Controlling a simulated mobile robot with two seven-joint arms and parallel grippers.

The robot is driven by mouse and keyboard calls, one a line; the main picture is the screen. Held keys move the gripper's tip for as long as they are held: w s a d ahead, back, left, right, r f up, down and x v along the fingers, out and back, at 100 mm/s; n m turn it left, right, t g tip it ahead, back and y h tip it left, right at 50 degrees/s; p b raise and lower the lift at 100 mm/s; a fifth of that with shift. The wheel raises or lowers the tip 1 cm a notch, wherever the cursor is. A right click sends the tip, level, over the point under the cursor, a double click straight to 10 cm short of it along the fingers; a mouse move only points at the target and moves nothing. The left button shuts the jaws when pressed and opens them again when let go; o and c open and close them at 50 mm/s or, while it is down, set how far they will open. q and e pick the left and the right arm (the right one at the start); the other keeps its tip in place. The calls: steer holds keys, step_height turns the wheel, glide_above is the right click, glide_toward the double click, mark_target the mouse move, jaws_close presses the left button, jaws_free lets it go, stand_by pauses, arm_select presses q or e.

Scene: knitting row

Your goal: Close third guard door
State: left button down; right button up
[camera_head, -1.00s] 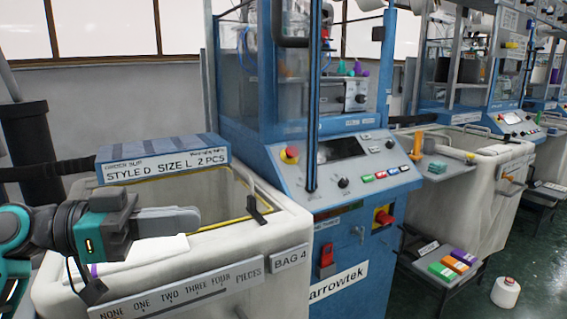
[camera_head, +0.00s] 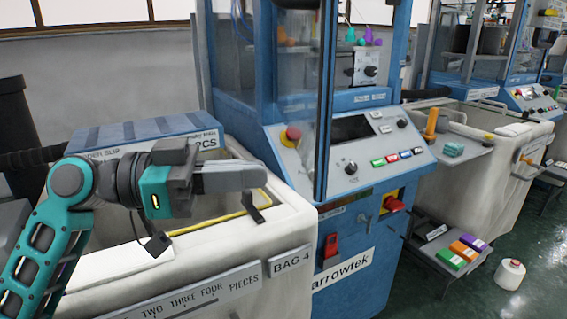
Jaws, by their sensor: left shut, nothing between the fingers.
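The guard door (camera_head: 326,100) is a clear panel with a narrow blue and dark upright frame, on the blue knitting machine marked arrowtek (camera_head: 345,270). It is seen nearly edge-on, and its lower end hangs in front of the sloping control panel (camera_head: 380,155). It appears swung out, with the cabinet front to its right uncovered. A dark handle (camera_head: 297,4) shows at the top edge, partly cut off. My left gripper (camera_head: 262,178) is shut and empty, over the fabric bin, to the left of and below the door, apart from it. My right gripper is not in view.
The cream bin labelled BAG 4 (camera_head: 290,262) stands below my left arm, with a blue box (camera_head: 150,130) behind. A red emergency button (camera_head: 291,135) sits near the door's lower end.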

mark_target(309, 171)
arm_select(q)
steer(key=shift+w+d+p, duration=0.2)
steer(key=shift+d, duration=1.05)
steer(key=shift+w+d+p, duration=0.15)
steer(key=shift+w+d, duration=0.05)
steer(key=shift+d, duration=1)
steer(key=shift+d, duration=0.15)
